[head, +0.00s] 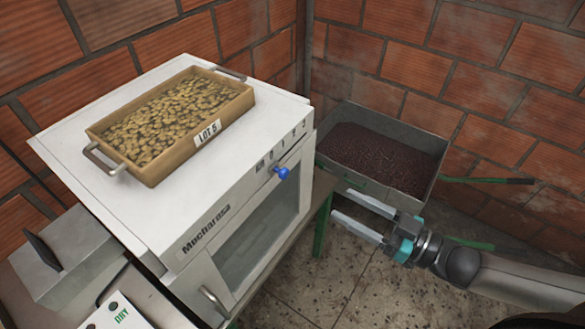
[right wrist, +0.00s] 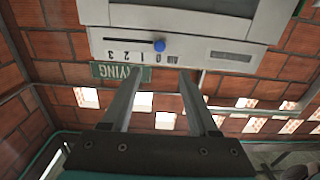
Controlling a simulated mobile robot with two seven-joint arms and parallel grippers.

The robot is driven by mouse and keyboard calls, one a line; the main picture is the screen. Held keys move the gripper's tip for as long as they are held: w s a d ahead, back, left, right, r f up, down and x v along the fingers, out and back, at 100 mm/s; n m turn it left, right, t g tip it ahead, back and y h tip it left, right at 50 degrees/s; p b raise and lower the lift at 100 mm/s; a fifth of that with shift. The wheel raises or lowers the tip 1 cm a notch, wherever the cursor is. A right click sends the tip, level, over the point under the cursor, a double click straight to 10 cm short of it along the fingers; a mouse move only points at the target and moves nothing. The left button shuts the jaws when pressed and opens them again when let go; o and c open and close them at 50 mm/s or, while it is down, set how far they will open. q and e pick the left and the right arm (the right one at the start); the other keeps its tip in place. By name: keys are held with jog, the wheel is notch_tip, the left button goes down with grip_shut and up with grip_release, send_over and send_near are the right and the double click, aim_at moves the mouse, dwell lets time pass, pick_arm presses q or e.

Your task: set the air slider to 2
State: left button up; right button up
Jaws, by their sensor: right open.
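The air slider's blue knob (head: 281,173) sticks out of the upper front of the white machine (head: 205,222). In the right wrist view the machine looks upside down, and the blue knob (right wrist: 159,45) sits by the label end of a row of small digits (right wrist: 132,56), seemingly nearest the 0. The digits are too small to read surely. My right gripper (head: 342,204) is open and empty, right of the knob and apart from it, its fingers pointing at the machine's front. Its fingertips (right wrist: 162,72) straddle the knob's line from a distance. My left gripper is not in view.
A tray of beans marked LOT 5 (head: 204,134) stands on the machine. A metal bin of dark beans (head: 440,141) stands behind my right gripper, with a green-handled bar (head: 490,181) beside it. Brick walls close the back. A green DRYING sign (right wrist: 118,72) hangs by the scale.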

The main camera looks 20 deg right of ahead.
aim_at(287, 174)
jog(key=x, duration=1.4)
jog(key=shift+a, duration=0.1)
grip_shut()
jog(key=shift+w, duration=0.1)
dwell(1.2)
